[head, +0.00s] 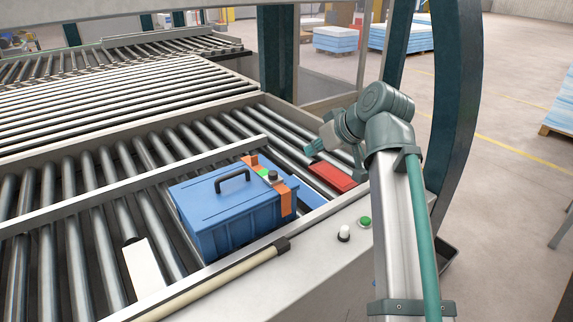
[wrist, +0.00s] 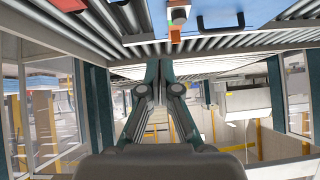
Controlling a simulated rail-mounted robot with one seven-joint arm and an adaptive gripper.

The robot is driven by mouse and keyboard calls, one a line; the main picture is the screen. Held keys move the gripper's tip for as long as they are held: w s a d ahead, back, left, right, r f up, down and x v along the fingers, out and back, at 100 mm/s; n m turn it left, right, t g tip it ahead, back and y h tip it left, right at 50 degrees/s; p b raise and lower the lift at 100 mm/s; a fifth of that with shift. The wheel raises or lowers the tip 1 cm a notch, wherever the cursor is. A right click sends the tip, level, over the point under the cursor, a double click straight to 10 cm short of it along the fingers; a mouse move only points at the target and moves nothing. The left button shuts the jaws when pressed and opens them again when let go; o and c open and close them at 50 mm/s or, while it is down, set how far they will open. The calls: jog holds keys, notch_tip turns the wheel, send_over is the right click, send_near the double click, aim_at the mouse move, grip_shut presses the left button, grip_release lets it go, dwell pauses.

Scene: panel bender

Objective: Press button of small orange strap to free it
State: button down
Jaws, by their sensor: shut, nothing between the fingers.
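A blue box (head: 228,215) with a black handle sits on the roller conveyor in the head view. The small orange strap (head: 287,199) goes over its right end, with a green patch (head: 263,173) and a dark round knob (head: 273,176) on top. My gripper (head: 311,148) is above and behind the strap, to its right, apart from it. In the wrist view the gripper (wrist: 153,66) is shut and empty. The strap (wrist: 175,35) and part of the blue box (wrist: 238,12) show at that view's top edge.
A red block (head: 332,176) lies on the rollers right of the box. A metal rail (head: 130,186) runs behind the box. A cream bar (head: 215,280) with a dark end lies in front. A white and a green button (head: 364,222) stand on the frame's front edge.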

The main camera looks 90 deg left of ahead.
jog(key=s+r, duration=0.2)
jog(key=shift+s+r, duration=0.1)
jog(key=shift+s, duration=0.25)
jog(key=p, duration=0.3)
send_over(282, 184)
notch_tip(282, 184, down, 7)
jog(key=shift+w+a+r, duration=0.1)
jog(key=shift+w+r, duration=0.05)
jog(key=shift+r, duration=0.05)
notch_tip(282, 184, down, 3)
jog(key=shift+f+p, duration=0.1)
jog(key=shift+p, duration=0.2)
jog(key=shift+f, duration=0.55)
jog(key=shift+f, duration=0.1)
